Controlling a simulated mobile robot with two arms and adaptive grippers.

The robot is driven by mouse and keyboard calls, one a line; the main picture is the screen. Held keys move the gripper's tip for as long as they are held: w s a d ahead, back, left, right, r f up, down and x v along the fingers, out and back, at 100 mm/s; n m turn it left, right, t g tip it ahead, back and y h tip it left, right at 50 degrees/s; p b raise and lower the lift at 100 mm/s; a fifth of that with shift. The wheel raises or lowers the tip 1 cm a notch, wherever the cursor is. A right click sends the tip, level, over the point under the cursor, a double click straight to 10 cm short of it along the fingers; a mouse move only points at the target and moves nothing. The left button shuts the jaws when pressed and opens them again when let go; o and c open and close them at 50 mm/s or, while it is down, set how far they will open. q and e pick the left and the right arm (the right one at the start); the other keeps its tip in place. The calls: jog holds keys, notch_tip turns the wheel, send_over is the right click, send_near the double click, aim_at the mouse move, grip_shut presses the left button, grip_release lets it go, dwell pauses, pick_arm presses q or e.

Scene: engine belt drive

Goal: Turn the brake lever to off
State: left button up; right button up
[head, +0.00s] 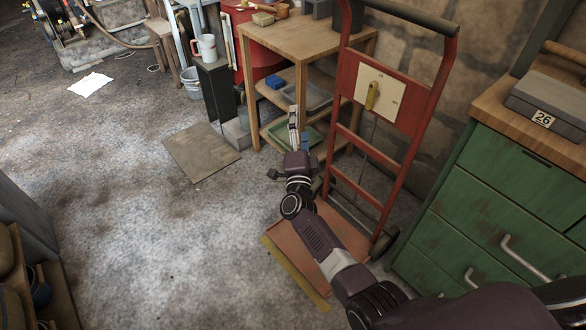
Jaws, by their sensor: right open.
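The brake lever (371,96) is a small yellow handle, near upright with its top leaning slightly right. It sits on a cream plate (386,90) on the red hand truck (408,122). The marks on the plate are too small to read. My right gripper (298,133) is open and left of the hand truck's frame, lower in the picture than the lever and apart from it. I see nothing held in it. My right arm comes in from the lower right and covers part of the truck's base plate. My left gripper is out of view.
A wooden table (300,38) with a lower shelf of trays stands behind my right gripper. A green drawer cabinet (500,205) with a grey case (548,104) on top is at the right. A brown mat (201,152) lies on the floor. Open floor spreads to the left.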

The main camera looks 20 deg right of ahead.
jog(key=s+a+f+n+g+y+p, duration=0.1)
jog(key=s+a+f+n+y+p, duration=0.1)
jog(key=s+f+n+p, duration=0.2)
jog(key=s+a+f+n+g+y+p, duration=0.2)
jog(key=s+f+n+y+p, duration=0.1)
jog(key=f, duration=0.5)
jog(key=shift+s+a+f+n+p, duration=0.15)
jog(key=shift+s+a+n+p, duration=0.2)
jog(key=shift+s+n, duration=0.4)
jog(key=shift+w, duration=0.1)
